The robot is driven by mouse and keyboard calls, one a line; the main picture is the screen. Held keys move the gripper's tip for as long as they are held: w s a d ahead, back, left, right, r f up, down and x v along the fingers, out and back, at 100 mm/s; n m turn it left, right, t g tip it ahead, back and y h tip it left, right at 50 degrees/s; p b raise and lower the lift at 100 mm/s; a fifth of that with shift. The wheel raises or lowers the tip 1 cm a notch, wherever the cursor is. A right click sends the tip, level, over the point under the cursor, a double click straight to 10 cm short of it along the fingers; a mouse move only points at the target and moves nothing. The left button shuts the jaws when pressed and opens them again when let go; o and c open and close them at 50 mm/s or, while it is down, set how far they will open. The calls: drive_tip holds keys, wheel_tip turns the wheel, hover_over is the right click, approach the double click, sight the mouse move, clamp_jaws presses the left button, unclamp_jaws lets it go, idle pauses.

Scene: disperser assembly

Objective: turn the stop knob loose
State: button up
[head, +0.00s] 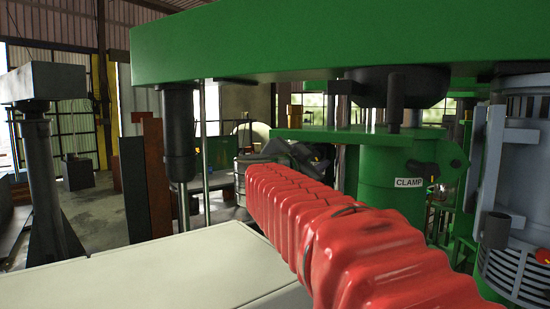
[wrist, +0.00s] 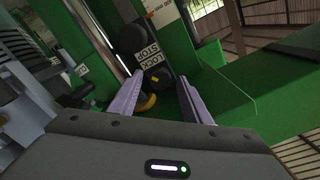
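In the wrist view, my gripper (wrist: 160,76) is open, with its two pale purple fingers spread apart. A dark knob (wrist: 157,80) with a small yellow mark shows between the fingertips; I cannot tell whether they touch it. A white plate marked LOCK and STOP (wrist: 150,57) sits just above this knob in the picture. A second round black knob (wrist: 131,38) is on the plate's other side, nearer STOP. Which knob is the stop knob is not certain from the labels. In the head view, my red-sleeved arm hides the fingers and the knobs.
A green machine beam (head: 340,40) crosses the top of the head view. A green cylinder marked CLAMP (head: 385,185) and a grey motor housing (head: 515,190) stand right of my arm. A curved yellow part (wrist: 149,102) lies between the fingers in the wrist view.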

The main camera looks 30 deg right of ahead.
drive_tip(key=c, duration=0.9)
drive_tip(key=shift+a, duration=0.35)
drive_tip(key=shift+c, duration=0.5)
drive_tip(key=shift+d, duration=0.3)
